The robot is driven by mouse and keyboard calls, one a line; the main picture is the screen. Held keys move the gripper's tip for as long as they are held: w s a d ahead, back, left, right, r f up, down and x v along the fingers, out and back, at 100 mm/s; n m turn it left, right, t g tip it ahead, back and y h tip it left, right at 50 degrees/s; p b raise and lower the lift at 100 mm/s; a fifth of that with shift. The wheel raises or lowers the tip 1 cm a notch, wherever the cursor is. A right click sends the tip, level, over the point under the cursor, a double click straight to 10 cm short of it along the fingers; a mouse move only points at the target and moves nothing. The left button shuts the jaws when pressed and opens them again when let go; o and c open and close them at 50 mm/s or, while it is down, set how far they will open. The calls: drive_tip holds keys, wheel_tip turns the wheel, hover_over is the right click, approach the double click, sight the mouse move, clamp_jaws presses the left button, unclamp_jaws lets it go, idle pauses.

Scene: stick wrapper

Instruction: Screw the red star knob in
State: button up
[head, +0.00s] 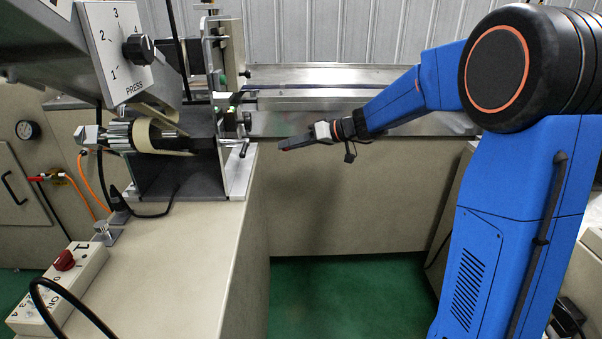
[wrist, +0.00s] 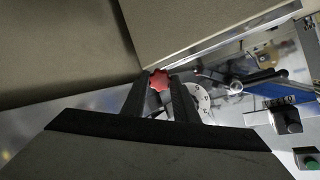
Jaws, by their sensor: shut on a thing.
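The red star knob (wrist: 159,80) sits between the two dark fingertips of my gripper (wrist: 160,84) in the wrist view. The gripper is shut on it. In the head view my gripper (head: 286,147) reaches left from the blue arm, in front of the beige cabinet side. A little red shows at its tip there. The machine's upright metal plate (head: 240,178) stands left of my gripper, with a visible gap between them. Behind the knob in the wrist view is a white numbered dial (wrist: 203,101), partly hidden by a finger. I cannot make out a threaded hole for the knob.
A PRESS dial with a black knob (head: 138,48) is on the machine at upper left. A small lever (head: 243,148) sticks out near the plate. Green floor (head: 335,300) is clear below my gripper.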

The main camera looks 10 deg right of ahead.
drive_tip(key=s+a+r+n+g+y, duration=0.1)
drive_tip(key=s+r+y, duration=0.1)
drive_tip(key=r, duration=0.8)
drive_tip(key=s+a+r+n+g+y, duration=0.1)
drive_tip(key=s+r, duration=0.4)
drive_tip(key=r, duration=0.6)
drive_tip(key=s+a+r+n+g+y, duration=0.2)
drive_tip(key=s+r+y, duration=0.1)
drive_tip(key=r, duration=0.8)
drive_tip(key=shift+s, duration=0.75)
drive_tip(key=shift+a+f, duration=0.1)
drive_tip(key=shift+w+a, duration=0.2)
drive_tip(key=shift+a, duration=1.05)
drive_tip(key=shift+w+a, duration=0.15)
drive_tip(key=shift+a, duration=1.1)
drive_tip(key=shift+w+a, duration=0.15)
drive_tip(key=shift+a, duration=0.75)
drive_tip(key=m, duration=2.2)
drive_tip(key=shift+f+m, duration=0.1)
drive_tip(key=shift+m, duration=0.2)
